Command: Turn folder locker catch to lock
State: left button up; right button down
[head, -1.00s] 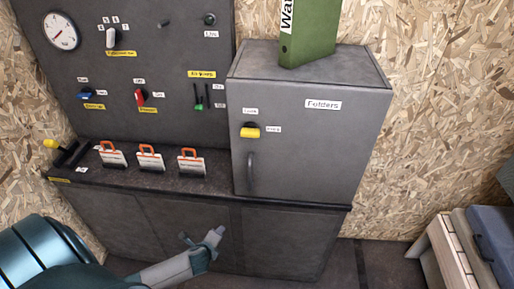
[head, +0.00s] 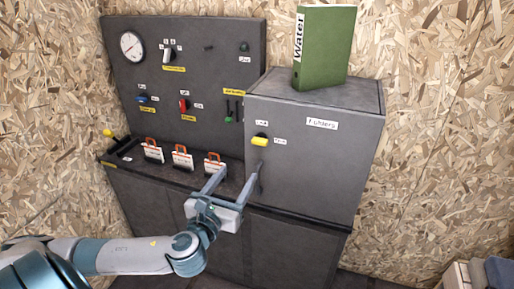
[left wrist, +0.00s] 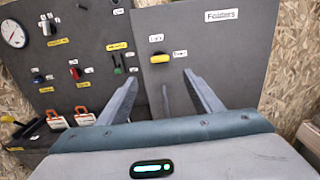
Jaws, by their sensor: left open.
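The grey folder locker (head: 330,165) stands on the right of the dark counter, its door shut and labelled "Folders". Its yellow catch (head: 260,141) sits on the upper left of the door between two small labels and lies roughly sideways, towards the right-hand label. The catch also shows in the left wrist view (left wrist: 155,79), ahead of the fingers. My left gripper (head: 238,174) is open and empty, below the catch and in front of the locker's left edge. Its fingers (left wrist: 161,92) point at the door and partly hide the door handle. My right gripper is not in view.
A green "Water" folder (head: 325,50) stands on top of the locker. A dark panel (head: 190,70) with a gauge, knobs and switches rises to the left. Several orange-handled tags (head: 182,157) stand on the counter (head: 140,172).

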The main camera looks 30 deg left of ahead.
pick_arm(q)
jog(key=p, duration=0.5)
send_near(258, 143)
jog(key=x, duration=0.7)
jog(key=shift+w+a+r, duration=0.1)
jog(key=shift+w+r, duration=0.05)
jog(key=shift+w, duration=0.25)
jog(key=shift+w+a, duration=0.15)
jog(key=shift+w, duration=0.5)
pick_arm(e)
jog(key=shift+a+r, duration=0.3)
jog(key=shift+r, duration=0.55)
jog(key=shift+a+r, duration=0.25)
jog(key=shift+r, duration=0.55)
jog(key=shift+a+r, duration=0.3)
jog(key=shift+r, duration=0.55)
pick_arm(q)
jog(key=c, duration=0.9)
jog(key=shift+c, duration=0.8)
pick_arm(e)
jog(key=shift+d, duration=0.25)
